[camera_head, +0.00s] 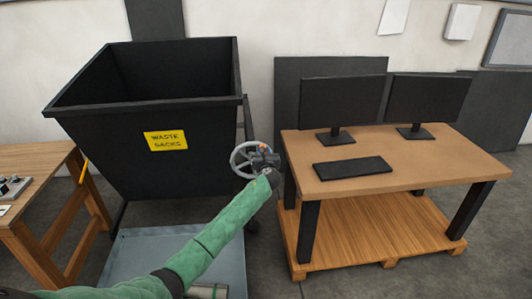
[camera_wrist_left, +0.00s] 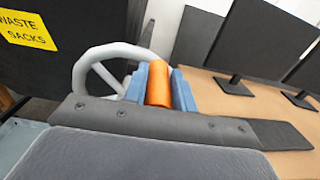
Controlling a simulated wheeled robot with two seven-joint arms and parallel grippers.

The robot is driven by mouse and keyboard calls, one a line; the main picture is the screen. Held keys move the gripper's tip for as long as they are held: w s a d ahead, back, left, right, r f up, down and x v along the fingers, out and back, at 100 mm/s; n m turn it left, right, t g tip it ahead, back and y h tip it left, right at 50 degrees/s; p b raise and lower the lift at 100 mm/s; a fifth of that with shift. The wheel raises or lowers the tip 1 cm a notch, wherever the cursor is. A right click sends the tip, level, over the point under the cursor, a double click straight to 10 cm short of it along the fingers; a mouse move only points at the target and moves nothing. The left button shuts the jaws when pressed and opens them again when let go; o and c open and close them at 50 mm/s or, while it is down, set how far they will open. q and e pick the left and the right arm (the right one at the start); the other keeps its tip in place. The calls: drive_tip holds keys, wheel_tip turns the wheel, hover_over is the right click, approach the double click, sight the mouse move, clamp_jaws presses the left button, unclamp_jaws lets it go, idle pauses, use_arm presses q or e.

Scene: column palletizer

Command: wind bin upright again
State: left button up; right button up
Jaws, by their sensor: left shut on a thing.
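The black bin (camera_head: 110,140) stands at the left with its open top facing up and a yellow "WASTE SACKS" label. Its rim slopes a little in the picture; I cannot tell how far it is tilted. A grey handwheel (camera_head: 236,160) is at the bin's right side. In the left wrist view the wheel (camera_wrist_left: 82,75) has an orange crank knob (camera_wrist_left: 159,84). My left gripper (camera_head: 264,157) is at the wheel's right edge, its blue fingers shut on either side of the knob. My arm hides part of the bin's base. My right gripper is out of view.
A wooden table (camera_head: 400,172) with two monitors (camera_head: 342,104) and a keyboard (camera_head: 352,168) stands close right of the wheel. Another wooden table (camera_head: 35,158) is at the left. A grey metal platform (camera_head: 150,255) lies under my arm.

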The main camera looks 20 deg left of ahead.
use_arm(q)
drive_tip(key=shift+s+a+r+p, duration=0.15)
drive_tip(key=shift+a+r+p, duration=0.3)
drive_tip(key=shift+r+p, duration=0.2)
drive_tip(key=shift+s+a+r+p, duration=0.2)
drive_tip(key=shift+s+a+p, duration=0.15)
drive_tip(key=shift+a, duration=0.25)
drive_tip(key=shift+s+a+r+p, duration=0.15)
drive_tip(key=shift+s+a+p, duration=0.2)
drive_tip(key=shift+a, duration=0.25)
drive_tip(key=shift+s+a, duration=0.3)
drive_tip(key=shift+a, duration=0.15)
clamp_jaws()
drive_tip(key=shift+s+a+f+p, duration=0.2)
drive_tip(key=shift+s+a+p, duration=0.15)
drive_tip(key=shift+s, duration=0.2)
drive_tip(key=o, duration=0.7)
unclamp_jaws()
drive_tip(key=shift+d+f, duration=0.1)
drive_tip(key=shift+f, duration=0.1)
drive_tip(key=o, duration=0.4)
drive_tip(key=shift+d+f, duration=0.1)
drive_tip(key=shift+f, duration=0.05)
drive_tip(key=shift+o, duration=0.4)
drive_tip(key=shift+w, duration=0.2)
drive_tip(key=shift+s+r, duration=0.1)
drive_tip(key=shift+r, duration=0.2)
